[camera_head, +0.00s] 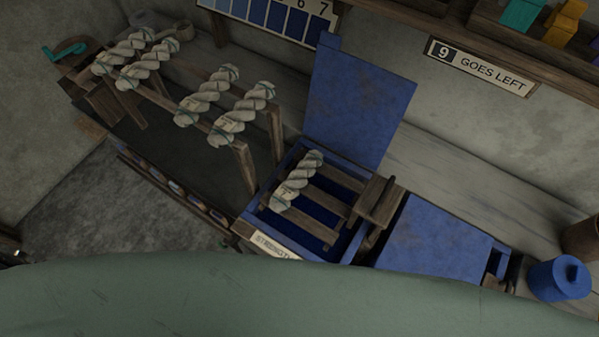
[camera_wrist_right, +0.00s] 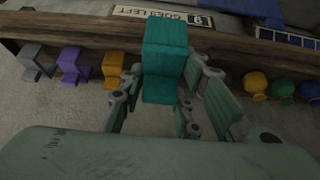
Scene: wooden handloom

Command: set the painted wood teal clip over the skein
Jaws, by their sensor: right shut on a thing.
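The teal clip (camera_wrist_right: 165,62) is a stepped painted block. In the right wrist view it sits between the fingers of my right gripper (camera_wrist_right: 162,100), which is shut on it. In the head view the teal clip (camera_head: 521,14) shows at the top right by the shelf, beside an orange one; my right gripper is not visible there. One twisted pale skein (camera_head: 297,181) lies across the wooden slats of the open blue box (camera_head: 347,243). Several similar skeins (camera_head: 206,95) hang over the wooden rack at left. My left gripper is not in view.
Orange (camera_wrist_right: 113,68), purple (camera_wrist_right: 70,64) and grey (camera_wrist_right: 36,62) clips line the shelf (camera_wrist_right: 90,34) beside the teal one. Several round coloured pieces are on its other side. The blue lid (camera_head: 358,105) stands raised behind the box. A blue canister (camera_head: 560,279) stands at right.

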